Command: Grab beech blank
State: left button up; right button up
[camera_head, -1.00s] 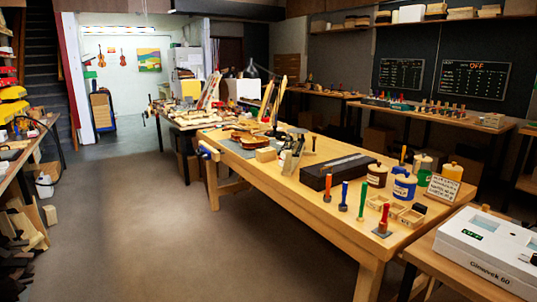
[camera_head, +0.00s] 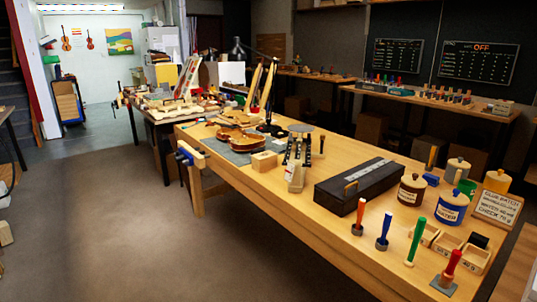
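A small pale wooden block (camera_head: 264,161) sits on the long workbench (camera_head: 228,178), near its left front edge. It is the plainest light wood piece on this bench, but I cannot tell for sure that it is the beech blank. It stands apart, just right of a grey mat (camera_head: 236,156) with violin bodies (camera_head: 240,139) on and beside it. Neither of my grippers is in view.
A vise (camera_head: 184,157) juts from the bench's left end. A long black box (camera_head: 359,184), a brown jar (camera_head: 411,189), a blue jar (camera_head: 451,207) and upright coloured-handled tools (camera_head: 416,240) fill the right part. The floor (camera_head: 110,215) at left is clear.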

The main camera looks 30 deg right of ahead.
aim_at(263, 162)
jog(key=i+l+z, duration=0.1)
jog(key=i+z, duration=0.2)
jog(key=i, duration=1.1)
